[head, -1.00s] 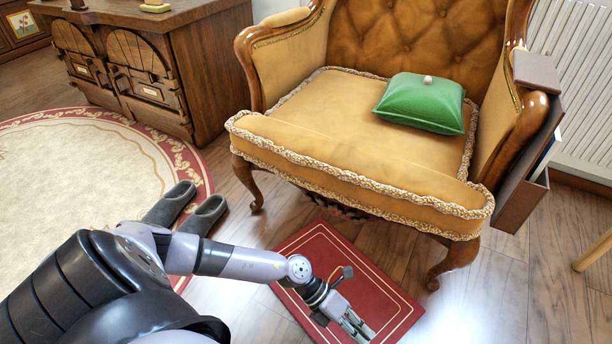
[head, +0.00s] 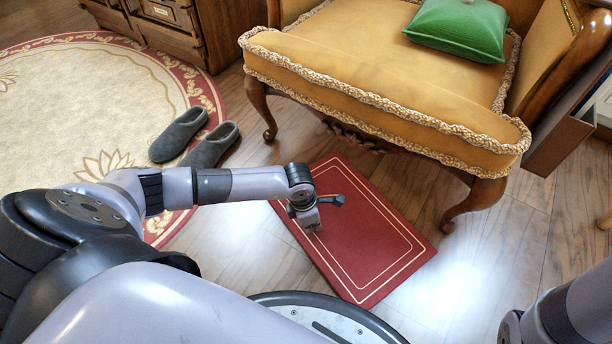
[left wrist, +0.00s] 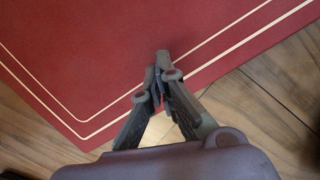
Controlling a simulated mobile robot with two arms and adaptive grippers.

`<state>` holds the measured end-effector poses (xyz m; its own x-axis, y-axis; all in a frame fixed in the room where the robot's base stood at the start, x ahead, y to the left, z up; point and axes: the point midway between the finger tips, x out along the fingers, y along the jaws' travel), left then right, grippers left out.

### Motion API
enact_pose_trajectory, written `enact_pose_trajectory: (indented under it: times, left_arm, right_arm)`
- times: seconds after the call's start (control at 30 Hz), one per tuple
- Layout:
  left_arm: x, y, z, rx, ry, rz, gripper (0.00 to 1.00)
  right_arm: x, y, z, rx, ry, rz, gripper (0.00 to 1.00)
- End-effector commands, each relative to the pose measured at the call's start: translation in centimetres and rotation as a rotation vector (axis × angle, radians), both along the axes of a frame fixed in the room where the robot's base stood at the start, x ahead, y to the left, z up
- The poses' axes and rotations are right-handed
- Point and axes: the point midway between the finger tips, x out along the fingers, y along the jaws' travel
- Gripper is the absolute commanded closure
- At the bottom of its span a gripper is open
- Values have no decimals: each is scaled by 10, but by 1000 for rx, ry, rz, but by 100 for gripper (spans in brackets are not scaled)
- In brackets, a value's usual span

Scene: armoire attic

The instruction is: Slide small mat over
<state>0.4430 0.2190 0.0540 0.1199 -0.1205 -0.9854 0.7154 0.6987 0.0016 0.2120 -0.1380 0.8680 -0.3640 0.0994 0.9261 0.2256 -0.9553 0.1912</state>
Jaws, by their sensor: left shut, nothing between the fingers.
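The small mat (head: 372,243) is red with cream border lines and lies flat on the wood floor in front of the armchair. It also fills much of the left wrist view (left wrist: 130,45). My left gripper (head: 312,226) points down over the mat's left side in the head view. In the left wrist view its fingertips (left wrist: 161,75) meet, shut and empty, over the mat's border near an edge. I cannot tell whether they touch the mat. Part of my right arm shows at the lower right; its gripper is out of view.
A yellow armchair (head: 370,70) with a green cushion (head: 460,28) stands behind the mat, its carved front legs close by. Bare floor (head: 500,240) is free right of the mat.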

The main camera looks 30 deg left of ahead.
Motion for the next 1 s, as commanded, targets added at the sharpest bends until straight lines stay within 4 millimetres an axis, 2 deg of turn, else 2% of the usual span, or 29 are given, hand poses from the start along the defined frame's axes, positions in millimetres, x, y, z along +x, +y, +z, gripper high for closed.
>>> enact_pose_trajectory:
  times: [0.03,0.37,0.57,1.0]
  left_arm:
    - [10,-10,-6,-3,-4,-1,100]
    - [57,-59,-5,-3,-2,-1,100]
    - [55,-56,-11,-1,0,0,100]
    - [54,-55,-19,1,2,1,100]
  right_arm:
    - [0,0,-13,0,0,0,60]
    - [0,0,-50,0,-1,0,60]
    - [0,0,-63,0,0,0,60]
    - [0,0,-63,0,2,0,60]
